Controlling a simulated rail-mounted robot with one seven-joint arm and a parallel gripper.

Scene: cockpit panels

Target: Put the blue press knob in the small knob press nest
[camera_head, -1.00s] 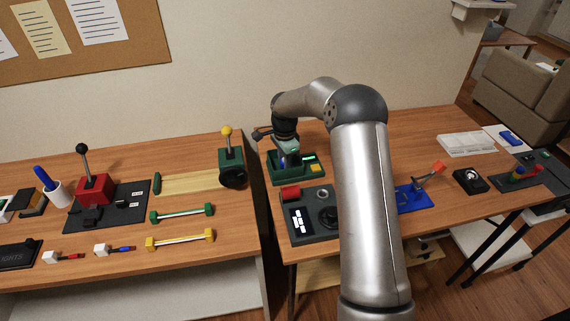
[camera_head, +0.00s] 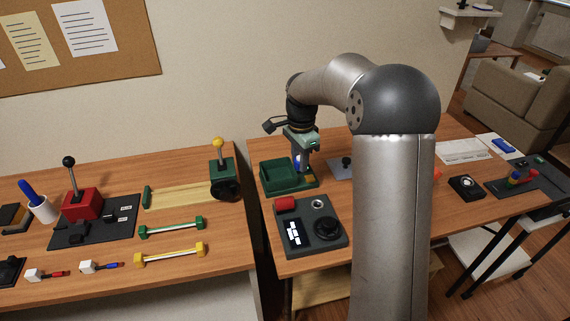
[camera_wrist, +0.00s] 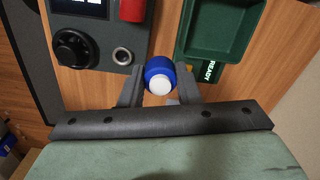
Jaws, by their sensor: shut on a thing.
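The blue press knob (camera_wrist: 159,72), with a white round end, is between the fingers of my gripper (camera_wrist: 159,92) in the wrist view. My gripper is shut on it. In the head view, my gripper (camera_head: 299,168) is beside the right end of a green tray (camera_head: 272,180), with a bit of the blue knob (camera_head: 296,163) showing. The tray (camera_wrist: 217,30) looks empty in the wrist view and has a READY label at its edge. I cannot clearly identify the small knob press nest; my arm hides part of the table.
A dark panel (camera_head: 300,238) with a red cylinder, black dial and silver-ringed socket (camera_head: 318,204) lies in front of the tray. A grey plate with a dark knob (camera_head: 346,163) lies right of my gripper. A black box (camera_head: 467,187) stands farther right.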

